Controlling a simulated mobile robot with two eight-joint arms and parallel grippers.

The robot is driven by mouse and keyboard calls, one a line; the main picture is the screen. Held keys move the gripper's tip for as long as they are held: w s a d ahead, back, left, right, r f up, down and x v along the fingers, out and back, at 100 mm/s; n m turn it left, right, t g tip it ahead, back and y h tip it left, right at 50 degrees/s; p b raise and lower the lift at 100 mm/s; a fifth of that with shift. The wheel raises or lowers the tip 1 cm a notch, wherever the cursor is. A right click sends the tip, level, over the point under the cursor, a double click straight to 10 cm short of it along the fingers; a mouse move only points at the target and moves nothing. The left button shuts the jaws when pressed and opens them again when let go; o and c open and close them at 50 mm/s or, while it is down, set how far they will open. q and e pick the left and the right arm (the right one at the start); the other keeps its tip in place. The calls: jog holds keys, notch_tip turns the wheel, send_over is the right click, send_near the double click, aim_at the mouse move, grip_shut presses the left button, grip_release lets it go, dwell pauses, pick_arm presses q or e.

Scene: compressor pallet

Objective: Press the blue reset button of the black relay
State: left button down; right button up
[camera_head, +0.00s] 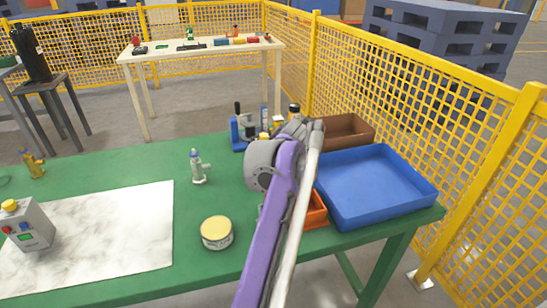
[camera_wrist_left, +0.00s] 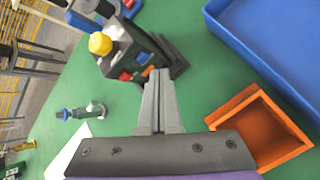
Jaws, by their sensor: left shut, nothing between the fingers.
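The black relay (camera_wrist_left: 122,42) stands on the green table in the left wrist view, with a yellow knob (camera_wrist_left: 100,43) on top. Its front has a blue button (camera_wrist_left: 146,57) and a red button (camera_wrist_left: 127,76). My left gripper (camera_wrist_left: 158,74) is shut and empty. Its fingertips are close to the relay's front, beside the blue button in the picture; I cannot tell whether they touch. In the head view my arm hides most of the relay and the gripper; only the yellow knob (camera_head: 264,136) shows clearly. My right gripper is in neither view.
An orange bin (camera_wrist_left: 239,105) is right of the fingers, with a blue tray (camera_head: 372,212) beyond it. A brown box (camera_head: 347,131) and bottles stand behind. A valve (camera_head: 198,167), a tin (camera_head: 217,233) and a grey button box (camera_head: 29,226) stand left of my arm.

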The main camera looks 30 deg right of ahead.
pick_arm(q)
jog(key=shift+s+a+b, duration=0.2)
jog(key=shift+s+b, duration=0.15)
jog(key=shift+s, duration=0.45)
jog(key=shift+s+a+b, duration=0.2)
jog(key=shift+s+b, duration=0.2)
jog(key=shift+s, duration=0.45)
jog(key=shift+s+a+b, duration=0.2)
jog(key=shift+s+b, duration=0.15)
jog(key=shift+s, duration=0.45)
